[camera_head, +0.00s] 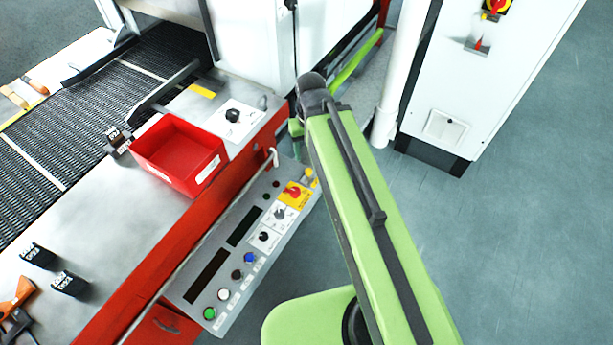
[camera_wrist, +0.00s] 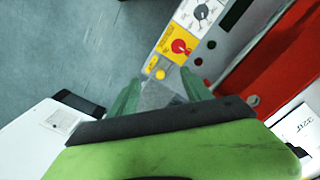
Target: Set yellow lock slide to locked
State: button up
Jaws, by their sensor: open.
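A small yellow round piece (camera_wrist: 160,73), which may be the yellow lock slide, sits at the end of the grey control panel (camera_wrist: 226,58). It also shows at the panel's upper right end in the head view (camera_head: 309,172). Its position, locked or unlocked, cannot be read. In the wrist view my gripper (camera_wrist: 160,79) is open, its two green fingers on either side of this piece in the picture. I cannot tell whether they touch it. A grey block-like surface shows between the fingers. In the head view my arm hides most of the gripper.
Beside the yellow piece is a red rotary switch on a yellow plate (camera_head: 292,193). The panel also has knobs, dark displays and coloured buttons. A thin rail runs along the red front. A red bin (camera_head: 178,155) stands near the mesh belt (camera_head: 110,85). A white cabinet (camera_head: 480,75) stands right.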

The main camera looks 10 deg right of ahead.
aim_at(305, 180)
jog(key=k, duration=1)
jog(key=u, duration=1)
jog(key=i, duration=0.3)
